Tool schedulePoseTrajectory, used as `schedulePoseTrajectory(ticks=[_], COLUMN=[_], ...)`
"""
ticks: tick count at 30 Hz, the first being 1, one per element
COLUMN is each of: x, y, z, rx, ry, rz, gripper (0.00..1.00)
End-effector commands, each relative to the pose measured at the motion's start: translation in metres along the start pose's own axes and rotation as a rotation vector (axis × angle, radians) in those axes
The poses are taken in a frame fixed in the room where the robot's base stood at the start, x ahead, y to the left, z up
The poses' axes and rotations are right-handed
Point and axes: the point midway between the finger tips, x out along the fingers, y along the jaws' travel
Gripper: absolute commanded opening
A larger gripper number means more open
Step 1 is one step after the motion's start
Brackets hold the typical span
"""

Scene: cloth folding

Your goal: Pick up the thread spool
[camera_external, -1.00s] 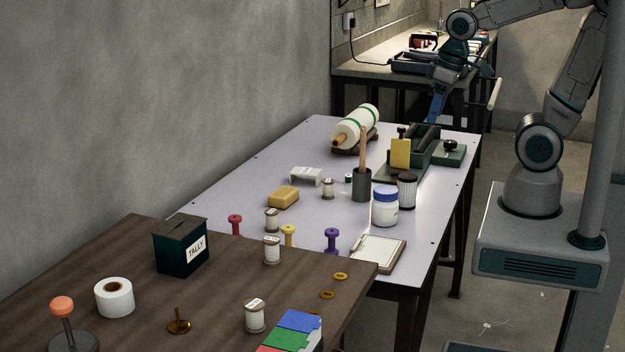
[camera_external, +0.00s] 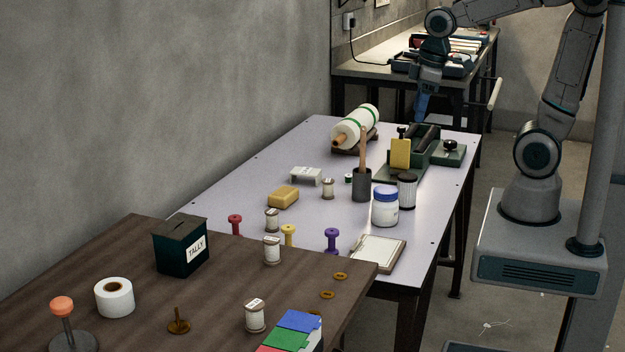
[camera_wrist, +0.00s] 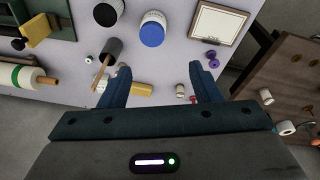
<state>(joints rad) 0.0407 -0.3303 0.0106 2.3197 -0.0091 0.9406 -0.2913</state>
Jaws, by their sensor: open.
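Several white thread spools with labels show in the external view. I cannot tell which one is meant. My gripper (camera_external: 421,117) hangs above the far part of the pale table, pointing down, apart from every spool. In the wrist view my gripper (camera_wrist: 160,70) is open, with nothing between its fingers. A spool (camera_wrist: 180,90) shows beyond the fingers, small.
The dark cup with a stick (camera_external: 362,185), blue-lidded jar (camera_external: 385,207) and black-lidded canister (camera_external: 407,191) stand near the middle spool. A yellow block (camera_external: 284,197), a rolling pin (camera_external: 356,127), a green device (camera_external: 428,147) and a clipboard (camera_external: 377,252) also occupy the table.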

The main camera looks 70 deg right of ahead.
Motion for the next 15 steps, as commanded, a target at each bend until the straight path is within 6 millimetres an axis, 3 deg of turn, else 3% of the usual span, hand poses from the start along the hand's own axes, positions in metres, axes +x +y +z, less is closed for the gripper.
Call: schedulePoseTrajectory(ticks=[1,6,15], x=[0.012,0.036,0.103], y=[0.008,0.037,0.095], z=[-0.015,-0.063,-0.136], rx=[-0.067,-0.332,-0.793], ry=[-0.017,-0.059,-0.113], rz=[-0.002,-0.015,-0.077], gripper=[0.58,0.58,0.58])
